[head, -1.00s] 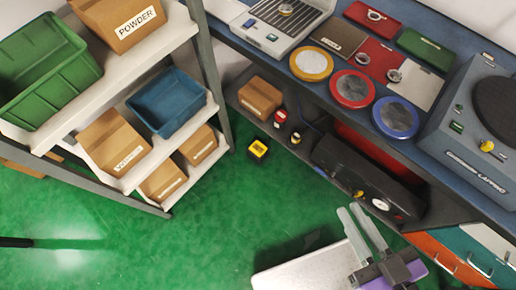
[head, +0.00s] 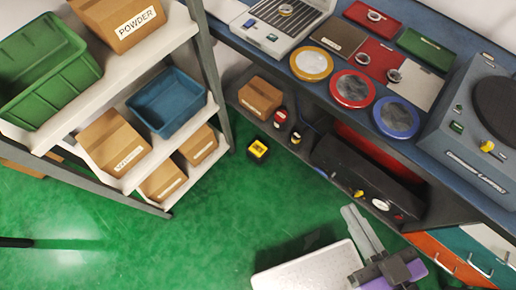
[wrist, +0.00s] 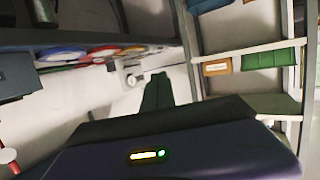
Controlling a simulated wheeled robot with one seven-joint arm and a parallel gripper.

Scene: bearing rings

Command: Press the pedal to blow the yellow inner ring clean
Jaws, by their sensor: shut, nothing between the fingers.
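A small black box with a yellow top, which looks like the pedal (head: 258,150), sits on the green floor by the shelf under the bench. My gripper (head: 350,208) is at the lower right of the head view, to the right of the pedal and apart from it. Its fingers are together and empty. In the wrist view my gripper (wrist: 158,76) also shows shut, pointing towards the bench. A yellow-rimmed round dish (head: 311,64) lies on the bench. Small metal rings lie on the bench, but I cannot tell which is the yellow inner ring.
Red-rimmed (head: 352,88) and blue-rimmed (head: 396,117) dishes line the bench edge. A black machine (head: 350,167) and a cardboard box (head: 261,97) stand on the shelf below. A rack with a green bin (head: 45,75) and a blue bin (head: 166,101) stands left. The floor between is clear.

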